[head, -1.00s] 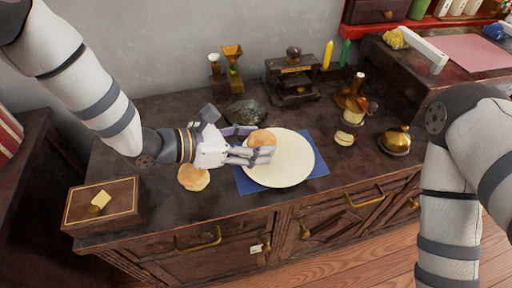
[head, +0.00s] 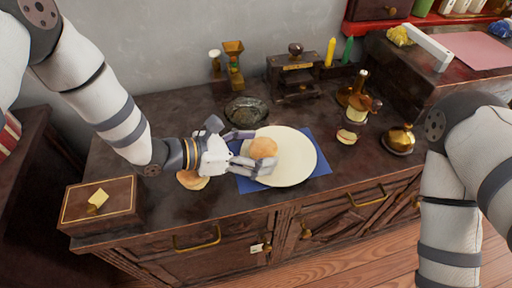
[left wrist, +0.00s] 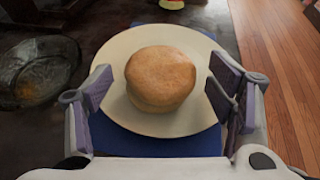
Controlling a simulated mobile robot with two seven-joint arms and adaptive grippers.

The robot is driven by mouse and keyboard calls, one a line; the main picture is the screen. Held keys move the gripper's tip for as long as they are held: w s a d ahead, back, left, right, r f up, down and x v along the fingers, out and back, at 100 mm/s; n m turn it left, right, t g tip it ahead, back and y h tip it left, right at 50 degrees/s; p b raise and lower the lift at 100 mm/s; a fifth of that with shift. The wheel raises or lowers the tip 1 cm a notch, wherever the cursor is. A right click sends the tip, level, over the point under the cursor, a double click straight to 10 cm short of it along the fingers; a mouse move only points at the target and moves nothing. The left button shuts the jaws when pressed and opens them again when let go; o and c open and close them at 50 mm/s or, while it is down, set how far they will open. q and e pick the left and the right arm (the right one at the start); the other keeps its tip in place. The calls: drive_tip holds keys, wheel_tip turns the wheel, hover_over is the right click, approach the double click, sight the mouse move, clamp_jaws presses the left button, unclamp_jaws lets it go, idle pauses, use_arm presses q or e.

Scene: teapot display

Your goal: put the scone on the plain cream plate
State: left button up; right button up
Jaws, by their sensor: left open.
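The scone (head: 263,148) is round and golden brown and sits on the left part of the plain cream plate (head: 295,165). In the left wrist view the scone (left wrist: 160,78) rests on the plate (left wrist: 118,55), inside its rim. My left gripper (head: 248,150) is open at the plate's left side. In the left wrist view its fingers (left wrist: 160,98) stand apart on both sides of the scone, with gaps between. My right arm shows at the right of the head view, but its gripper is out of view.
The plate lies on a blue cloth (head: 318,181). Another scone (head: 192,181) is on the counter, partly under my left gripper. A dark glass bowl (head: 246,110) stands behind the gripper, and a wooden box (head: 99,207) is at the front left.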

use_arm(q)
drive_tip(key=shift+s+a+r, duration=0.1)
drive_tip(key=shift+a+r, duration=0.1)
drive_tip(key=shift+r, duration=0.1)
drive_tip(key=p+v, duration=0.1)
drive_tip(key=v, duration=1)
drive_tip(key=shift+s, duration=0.2)
use_arm(e)
drive_tip(key=shift+w+r+t, duration=0.4)
drive_tip(key=shift+w+r, duration=0.5)
use_arm(q)
drive_tip(key=shift+a, duration=0.15)
